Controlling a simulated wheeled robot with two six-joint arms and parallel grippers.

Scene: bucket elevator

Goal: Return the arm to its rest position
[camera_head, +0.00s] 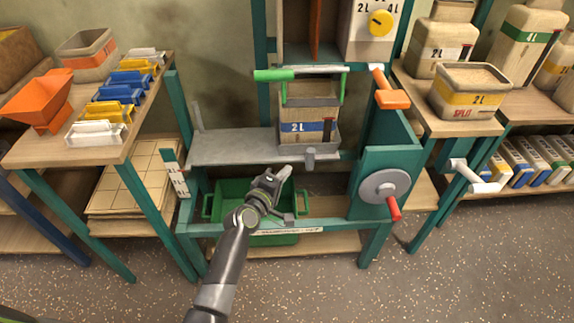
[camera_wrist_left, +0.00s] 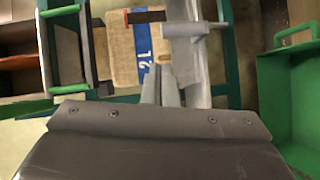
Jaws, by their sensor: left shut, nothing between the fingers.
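My left arm (camera_head: 235,250) reaches up from the bottom of the head view. Its left gripper (camera_head: 286,172) is shut and empty, just in front of the grey shelf (camera_head: 235,147) of the teal frame. The gripper's two fingers (camera_wrist_left: 163,72) lie together in the wrist view, pointing toward a bucket with a blue 2 L label. That bucket (camera_head: 308,114) stands on the grey shelf behind the gripper, apart from it as far as I can tell, and shows in the wrist view (camera_wrist_left: 146,40). My right gripper is out of view.
A green bin (camera_head: 232,190) sits below the gripper. A crank wheel with a red handle (camera_head: 394,208) is to the right, with an orange-handled lever (camera_head: 392,98) above. Side tables hold scoops and 2 L containers. Open floor lies in front.

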